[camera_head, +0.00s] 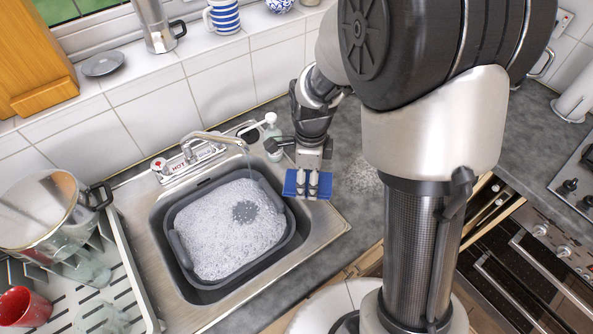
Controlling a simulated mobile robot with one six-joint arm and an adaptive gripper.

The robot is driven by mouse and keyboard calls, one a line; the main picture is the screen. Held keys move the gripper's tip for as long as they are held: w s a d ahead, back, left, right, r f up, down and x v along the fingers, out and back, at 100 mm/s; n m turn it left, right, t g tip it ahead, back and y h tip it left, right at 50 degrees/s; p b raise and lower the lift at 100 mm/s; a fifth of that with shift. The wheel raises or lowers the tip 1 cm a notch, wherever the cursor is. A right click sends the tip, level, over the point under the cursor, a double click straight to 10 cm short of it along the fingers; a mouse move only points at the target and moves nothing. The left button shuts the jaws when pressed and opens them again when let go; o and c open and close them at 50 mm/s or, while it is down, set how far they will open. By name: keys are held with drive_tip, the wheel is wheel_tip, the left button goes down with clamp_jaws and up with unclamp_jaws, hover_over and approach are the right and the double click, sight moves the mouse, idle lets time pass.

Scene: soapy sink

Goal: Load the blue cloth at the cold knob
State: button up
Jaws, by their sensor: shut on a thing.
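The blue cloth (323,187) is a flat blue piece held between my gripper's fingers, above the sink's right edge. My gripper (308,189) points down and is shut on the cloth; the fingers hide its middle. The tap (213,138) stands behind the basin, with a plate marked HOT and a red-topped knob (158,165) at its left end. The cold knob is hard to make out; a dark part at the tap's right end (246,128) may be it. My gripper is to the right of and nearer than that end.
A dark grey tub (180,249) of suds with a round dark patch sits in the sink. A soap bottle (271,128) stands behind my gripper.

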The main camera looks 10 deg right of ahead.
sight(288, 170)
drive_tip(key=shift+w+a+f, duration=0.25)
drive_tip(key=shift+w+a, duration=0.05)
drive_tip(key=shift+w+a+f, duration=0.4)
drive_tip(key=shift+w+a, duration=1.1)
drive_tip(key=shift+w, duration=0.1)
drive_tip(key=shift+w+a+f, duration=0.45)
drive_tip(key=shift+w+a, duration=1.05)
drive_tip(key=shift+w, duration=0.15)
drive_tip(key=shift+w+a+f, duration=0.4)
drive_tip(key=shift+w+a, duration=1.1)
drive_tip(key=shift+w, duration=0.1)
drive_tip(key=shift+s+d+b, duration=0.45)
drive_tip(key=shift+s+d, duration=2.3)
drive_tip(key=shift+s, duration=0.2)
drive_tip(key=shift+s+d+r+p, duration=1.4)
drive_tip(key=shift+s+d+r, duration=0.4)
drive_tip(key=shift+r, duration=0.2)
drive_tip(key=shift+a, duration=0.1)
